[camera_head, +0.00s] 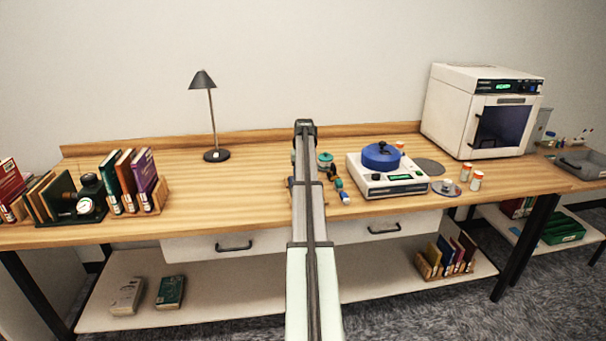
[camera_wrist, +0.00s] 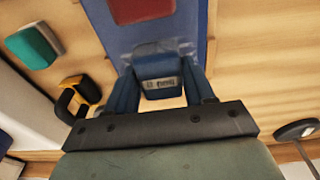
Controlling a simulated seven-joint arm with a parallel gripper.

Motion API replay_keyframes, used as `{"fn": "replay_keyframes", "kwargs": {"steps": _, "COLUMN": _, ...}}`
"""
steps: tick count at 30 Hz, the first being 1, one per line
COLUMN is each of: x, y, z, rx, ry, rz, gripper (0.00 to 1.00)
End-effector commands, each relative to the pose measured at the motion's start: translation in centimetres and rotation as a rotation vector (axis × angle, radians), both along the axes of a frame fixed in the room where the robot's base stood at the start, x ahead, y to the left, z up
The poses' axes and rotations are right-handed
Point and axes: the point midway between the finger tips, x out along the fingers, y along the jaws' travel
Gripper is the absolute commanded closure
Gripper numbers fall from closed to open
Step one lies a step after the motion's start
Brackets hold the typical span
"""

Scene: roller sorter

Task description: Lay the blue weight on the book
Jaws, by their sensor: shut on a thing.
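My gripper (camera_wrist: 160,92) is shut on the blue weight (camera_wrist: 157,70), a small blue block with a pale label, seen between its two blue fingers in the wrist view. Beyond the weight lies a flat blue cover that looks like the book (camera_wrist: 196,30), with a red patch (camera_wrist: 142,9) on it. The weight's far end overlaps the cover in this view; I cannot tell whether they touch. In the head view my arm hides the jaws, the weight and most of the book area.
A teal block (camera_wrist: 32,45) and a yellow-black object (camera_wrist: 82,93) lie left of the book. In the head view, a white device with a blue lid (camera_head: 381,155) stands right of my arm, a lamp (camera_head: 216,155) left. Bare tabletop (camera_head: 250,183) shows between lamp and arm.

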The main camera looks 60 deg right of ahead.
Motion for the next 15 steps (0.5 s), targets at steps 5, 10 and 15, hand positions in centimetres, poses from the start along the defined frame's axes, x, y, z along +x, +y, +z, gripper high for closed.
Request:
{"fn": "replay_keyframes", "kwargs": {"steps": 5, "x": 0.00, "y": 0.00, "z": -0.01, "rx": 0.000, "ry": 0.000, "rz": 0.000, "gripper": 0.32}}
{"fn": "replay_keyframes", "kwargs": {"steps": 10, "x": 0.00, "y": 0.00, "z": -0.01, "rx": 0.000, "ry": 0.000, "rz": 0.000, "gripper": 0.21}}
{"fn": "replay_keyframes", "kwargs": {"steps": 15, "x": 0.00, "y": 0.00, "z": 0.03, "rx": 0.000, "ry": 0.000, "rz": 0.000, "gripper": 0.21}}
